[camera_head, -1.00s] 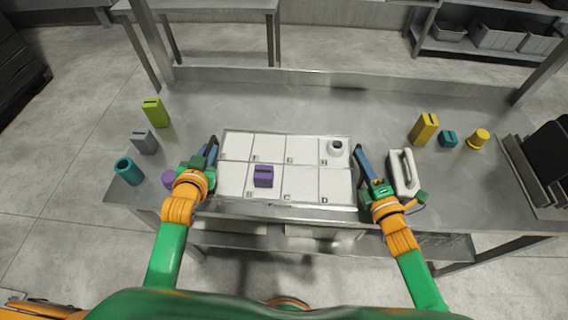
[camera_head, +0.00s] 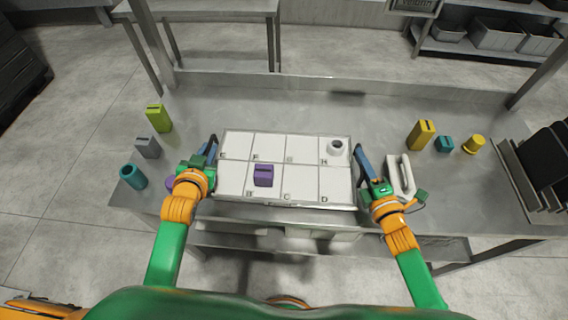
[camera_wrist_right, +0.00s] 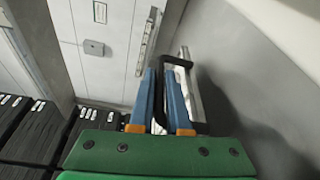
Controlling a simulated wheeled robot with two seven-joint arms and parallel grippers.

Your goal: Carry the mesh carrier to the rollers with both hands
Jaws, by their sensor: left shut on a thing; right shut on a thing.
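The carrier (camera_head: 236,146) is a flat, pale tray divided into cells marked with letters, in the middle of the head view. My left gripper (camera_head: 211,148) is shut at the carrier's left end. My right gripper (camera_head: 361,156) is shut at its right end. In the right wrist view, my right gripper's blue fingers (camera_wrist_right: 173,95) close on a dark handle (camera_wrist_right: 178,62); part of the handle is hidden. I cannot make out rollers.
On the steel table (camera_head: 250,100), a lime block (camera_head: 158,118), a grey block (camera_head: 147,147) and a teal cup (camera_head: 133,176) stand left. A white handled piece (camera_head: 401,177), yellow block (camera_head: 421,135), teal block (camera_head: 445,144) and yellow cup (camera_head: 473,144) stand right. The table behind the carrier is clear.

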